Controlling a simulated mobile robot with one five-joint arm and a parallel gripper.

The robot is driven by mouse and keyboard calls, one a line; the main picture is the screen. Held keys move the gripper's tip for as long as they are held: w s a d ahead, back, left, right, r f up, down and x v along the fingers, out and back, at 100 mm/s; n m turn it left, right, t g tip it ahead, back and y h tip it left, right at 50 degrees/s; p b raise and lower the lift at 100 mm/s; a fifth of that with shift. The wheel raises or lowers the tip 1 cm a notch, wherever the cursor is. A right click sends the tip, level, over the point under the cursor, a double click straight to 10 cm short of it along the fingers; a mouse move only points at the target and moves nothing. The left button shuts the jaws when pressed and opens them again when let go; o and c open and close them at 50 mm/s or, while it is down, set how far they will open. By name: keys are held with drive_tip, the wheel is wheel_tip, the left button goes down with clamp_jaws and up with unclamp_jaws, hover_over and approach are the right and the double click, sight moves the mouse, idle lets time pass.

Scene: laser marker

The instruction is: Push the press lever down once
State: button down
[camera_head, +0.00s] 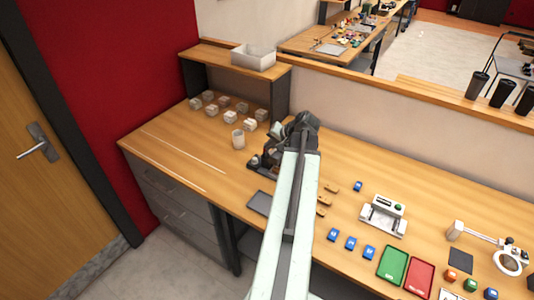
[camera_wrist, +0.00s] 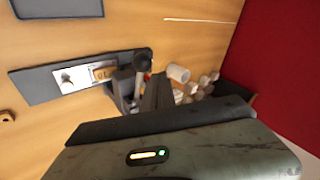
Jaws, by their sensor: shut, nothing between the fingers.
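The press stands on the bench with a long dark base (camera_wrist: 40,84) and a dark upright body in the wrist view. A small wooden piece marked with characters (camera_wrist: 103,73) lies on a white plate on that base. A round black knob (camera_wrist: 142,57), apparently the press lever's end, shows just left of my fingertips. My gripper (camera_wrist: 158,80) is shut and empty, close beside the knob; I cannot tell whether they touch. In the head view, the press (camera_head: 262,163) is partly hidden behind my arm.
A dark tray (camera_head: 260,203) lies in front. To the right are a white device (camera_head: 383,214), a green tray (camera_head: 392,265) and a red tray (camera_head: 419,277). The bench's left front is clear.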

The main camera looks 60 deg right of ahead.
drive_tip(key=shift+f, duration=0.25)
drive_tip(key=shift+a+f+b, duration=0.2)
drive_tip(key=shift+f+b, duration=0.4)
drive_tip(key=shift+b, duration=0.05)
drive_tip(key=shift+a+f+b, duration=0.15)
drive_tip(key=shift+f+b, duration=0.4)
drive_tip(key=shift+b, duration=0.1)
idle(0.9)
drive_tip(key=shift+r, duration=0.1)
idle(0.5)
drive_tip(key=shift+d+r+p, duration=0.2)
drive_tip(key=shift+r+p, duration=0.55)
drive_tip(key=shift+p, duration=0.1)
drive_tip(key=shift+d+r+p, duration=0.2)
drive_tip(key=shift+r+p, duration=0.55)
drive_tip(key=shift+p, duration=0.05)
drive_tip(key=r+p, duration=0.2)
drive_tip(key=d+r+p, duration=0.1)
drive_tip(key=r+p, duration=0.2)
drive_tip(key=shift+d, duration=0.15)
drive_tip(key=shift+f, duration=0.1)
